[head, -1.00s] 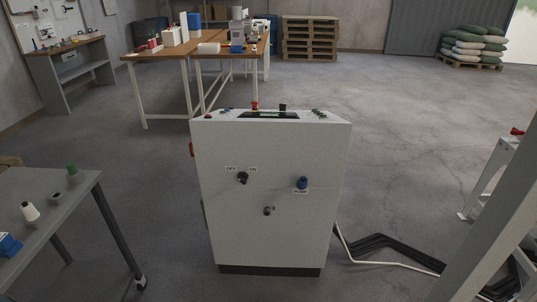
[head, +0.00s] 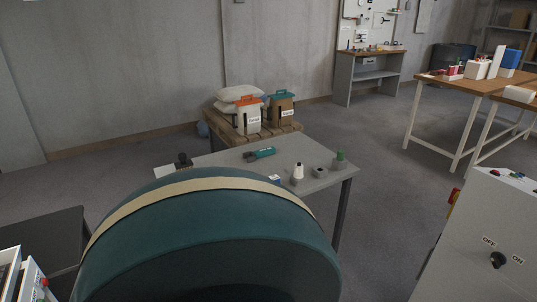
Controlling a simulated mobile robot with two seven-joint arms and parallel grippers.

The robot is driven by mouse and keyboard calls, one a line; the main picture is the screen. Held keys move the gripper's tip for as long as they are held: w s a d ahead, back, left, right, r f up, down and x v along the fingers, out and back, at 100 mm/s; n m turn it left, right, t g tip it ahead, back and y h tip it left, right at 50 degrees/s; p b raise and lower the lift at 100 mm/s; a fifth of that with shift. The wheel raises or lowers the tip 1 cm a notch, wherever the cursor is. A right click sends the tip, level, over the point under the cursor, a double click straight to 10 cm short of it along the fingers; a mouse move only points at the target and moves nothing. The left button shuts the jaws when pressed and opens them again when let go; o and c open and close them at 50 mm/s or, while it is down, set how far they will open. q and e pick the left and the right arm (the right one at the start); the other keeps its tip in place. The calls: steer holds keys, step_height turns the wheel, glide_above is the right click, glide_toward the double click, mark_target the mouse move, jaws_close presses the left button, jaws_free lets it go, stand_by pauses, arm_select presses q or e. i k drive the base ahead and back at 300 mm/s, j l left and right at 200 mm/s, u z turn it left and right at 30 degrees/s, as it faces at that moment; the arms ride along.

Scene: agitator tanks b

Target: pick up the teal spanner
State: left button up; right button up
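A teal item with a dark end, which looks like the teal spanner (head: 264,153), lies flat near the far edge of the grey table (head: 315,183). It is small in the view, so its exact shape is hard to tell. Nothing covers it. Neither of my grippers is in view.
A large dark teal rounded body with a beige band (head: 215,240) fills the foreground and hides the table's near side. A white bottle (head: 298,173), a green-topped item (head: 339,160) and a dark item (head: 183,160) stand on the table. A control cabinet (head: 478,240) stands right.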

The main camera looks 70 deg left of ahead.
mark_target(260, 154)
steer(key=i+j+u, duration=0.1)
steer(key=j, duration=0.25)
steer(key=j+u, duration=0.15)
steer(key=j, duration=0.25)
steer(key=u, duration=2.2)
steer(key=l+z, duration=0.1)
steer(key=z, duration=1.95)
